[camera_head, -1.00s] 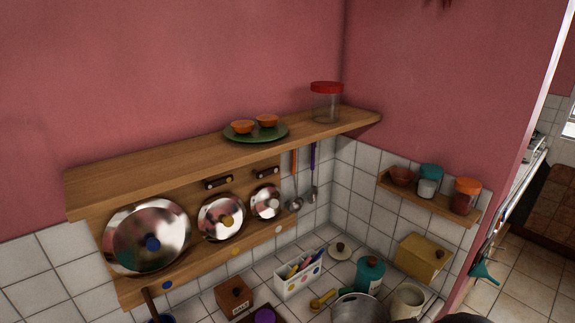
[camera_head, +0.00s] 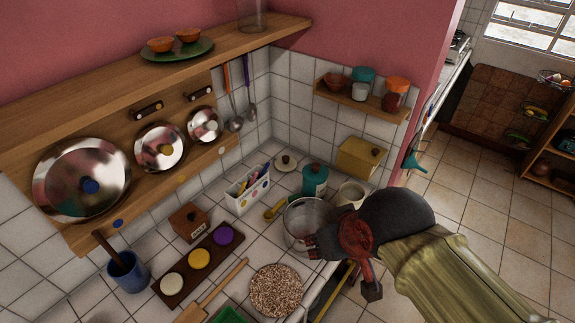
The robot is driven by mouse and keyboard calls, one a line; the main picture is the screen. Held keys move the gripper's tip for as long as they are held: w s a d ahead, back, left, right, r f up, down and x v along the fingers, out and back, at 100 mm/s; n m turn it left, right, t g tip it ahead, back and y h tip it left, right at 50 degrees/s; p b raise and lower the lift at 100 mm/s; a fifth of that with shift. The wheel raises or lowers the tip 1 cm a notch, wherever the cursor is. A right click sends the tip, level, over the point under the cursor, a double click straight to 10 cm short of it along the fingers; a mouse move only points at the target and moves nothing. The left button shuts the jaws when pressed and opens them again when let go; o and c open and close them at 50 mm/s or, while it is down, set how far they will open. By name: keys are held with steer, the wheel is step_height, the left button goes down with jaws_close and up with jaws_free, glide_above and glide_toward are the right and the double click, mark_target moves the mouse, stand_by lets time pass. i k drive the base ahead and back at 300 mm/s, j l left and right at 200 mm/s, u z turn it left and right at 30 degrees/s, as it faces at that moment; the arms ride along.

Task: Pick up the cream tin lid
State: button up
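A round cream lid (camera_head: 286,162) with a dark knob lies flat on the tiled counter near the back corner, left of a teal tin (camera_head: 314,180). An open cream tin (camera_head: 351,193) stands to the right of the teal tin, partly hidden by my arm. My gripper (camera_head: 342,268) is at the right, nearer the camera than the lid and well apart from it. Its fingers look spread, with nothing seen between them.
A metal pot (camera_head: 305,222) stands between my gripper and the lid. A white holder (camera_head: 247,189) is left of the lid. A yellow box (camera_head: 360,157) is to the right, below a small shelf (camera_head: 362,104) with jars. A long wooden shelf (camera_head: 110,88) overhangs the left side.

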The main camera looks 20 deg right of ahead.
mark_target(285, 164)
steer(key=z, duration=0.8)
steer(key=u, duration=1.1)
steer(key=i+l+u, duration=0.1)
steer(key=l+u, duration=0.3)
steer(key=l, duration=0.35)
steer(key=l+u, duration=0.45)
steer(key=l, duration=1)
